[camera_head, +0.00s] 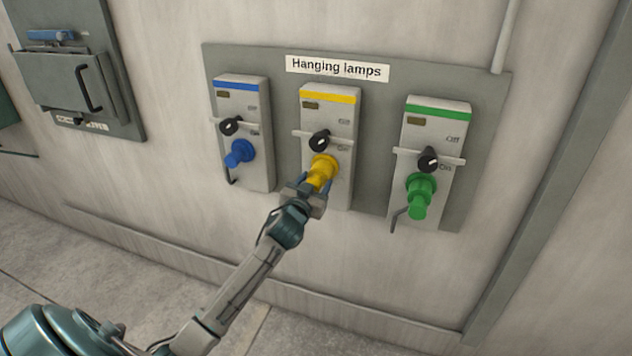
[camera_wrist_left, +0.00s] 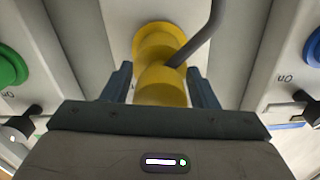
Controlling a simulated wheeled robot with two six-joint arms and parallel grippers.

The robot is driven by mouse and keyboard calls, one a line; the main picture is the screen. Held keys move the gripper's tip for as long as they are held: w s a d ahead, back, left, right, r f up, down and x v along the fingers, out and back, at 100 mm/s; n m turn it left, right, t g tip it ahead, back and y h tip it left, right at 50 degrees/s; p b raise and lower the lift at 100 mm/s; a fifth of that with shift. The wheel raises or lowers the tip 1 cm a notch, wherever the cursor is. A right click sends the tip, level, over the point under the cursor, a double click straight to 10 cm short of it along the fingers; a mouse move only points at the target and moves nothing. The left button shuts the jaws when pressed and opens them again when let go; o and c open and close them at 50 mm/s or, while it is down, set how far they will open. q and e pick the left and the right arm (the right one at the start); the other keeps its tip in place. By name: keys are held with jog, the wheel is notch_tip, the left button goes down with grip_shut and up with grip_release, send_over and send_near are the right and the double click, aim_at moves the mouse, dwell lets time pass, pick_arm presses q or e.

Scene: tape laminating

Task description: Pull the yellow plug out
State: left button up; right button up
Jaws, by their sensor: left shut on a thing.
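The yellow plug (camera_head: 321,171) sits at the socket of the middle box (camera_head: 328,110), below a black knob (camera_head: 319,140). My left gripper (camera_head: 314,186) is shut on the yellow plug from below, with a finger on each side of it. In the left wrist view the yellow plug (camera_wrist_left: 160,82) lies between the two fingers of the left gripper (camera_wrist_left: 160,88), with a grey rod crossing in front of its upper part. The plug's lower end is partly hidden by the gripper body. My right gripper is not in view.
A blue plug (camera_head: 239,153) is on the left box and a green plug (camera_head: 420,196) on the right box. All boxes are on a grey panel (camera_head: 490,105) labelled "Hanging lamps". A grey cabinet (camera_head: 68,84) hangs at the far left. The floor below is clear.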

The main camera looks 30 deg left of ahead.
pick_arm(q)
jog(key=shift+f, duration=0.1)
jog(key=o, duration=1.1)
jog(key=shift+c, duration=0.2)
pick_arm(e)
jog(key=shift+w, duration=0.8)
pick_arm(q)
jog(key=shift+s+d, duration=0.1)
jog(key=shift+s, duration=0.4)
jog(key=b+v, duration=0.3)
jog(key=v, duration=0.6)
jog(key=shift+s+d, duration=0.15)
jog(key=shift+s, duration=0.2)
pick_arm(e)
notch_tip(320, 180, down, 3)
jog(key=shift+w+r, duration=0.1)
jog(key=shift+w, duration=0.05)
